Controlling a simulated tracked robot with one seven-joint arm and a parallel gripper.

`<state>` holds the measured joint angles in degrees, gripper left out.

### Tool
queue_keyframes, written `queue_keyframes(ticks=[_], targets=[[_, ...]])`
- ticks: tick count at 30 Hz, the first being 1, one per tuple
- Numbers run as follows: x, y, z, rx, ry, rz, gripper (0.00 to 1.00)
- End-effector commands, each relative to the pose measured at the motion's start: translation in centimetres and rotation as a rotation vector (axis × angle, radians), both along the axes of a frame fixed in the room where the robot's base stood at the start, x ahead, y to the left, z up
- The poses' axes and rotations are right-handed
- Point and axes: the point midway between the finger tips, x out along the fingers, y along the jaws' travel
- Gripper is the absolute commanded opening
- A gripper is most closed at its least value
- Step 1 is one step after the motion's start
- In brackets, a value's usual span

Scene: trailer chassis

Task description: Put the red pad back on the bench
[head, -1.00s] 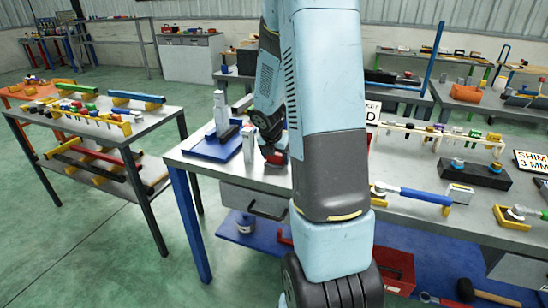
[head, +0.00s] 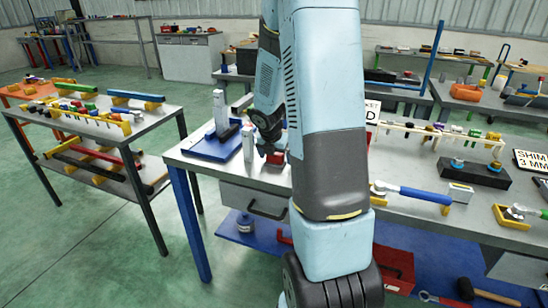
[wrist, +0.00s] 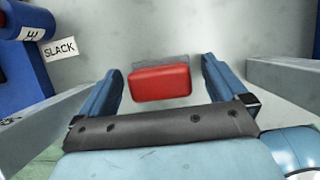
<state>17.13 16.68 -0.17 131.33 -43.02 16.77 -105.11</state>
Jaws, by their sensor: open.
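The red pad (wrist: 160,84) lies on the grey bench top (wrist: 165,30) in the wrist view, with a darker grey strip along its far edge. My gripper (wrist: 160,76) is open, with one blue finger on each side of the pad and a visible gap to each. In the head view the pad (head: 277,158) is a small red patch near the bench's left end, partly hidden by my arm. My gripper (head: 266,149) is just above and beside it there.
A blue-based stand (head: 212,147) and a pale upright block (head: 249,144) stand close left of my gripper. A SLACK label (wrist: 60,49) lies at the left in the wrist view. A rack of small parts and a blue-handled tool (head: 425,194) are to the right.

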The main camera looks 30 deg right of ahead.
Motion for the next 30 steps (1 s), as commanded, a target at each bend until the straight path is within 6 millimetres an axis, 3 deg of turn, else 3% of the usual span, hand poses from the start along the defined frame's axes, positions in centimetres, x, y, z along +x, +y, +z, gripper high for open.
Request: queue_keyframes(ticks=[21, 30], targets=[[-2.5, 2.9, 9.3, -0.002, -0.003, -0.001, 0.99], [-3.2, 3.7, 11.3, 0.005, -0.011, -0.018, 0.99]])
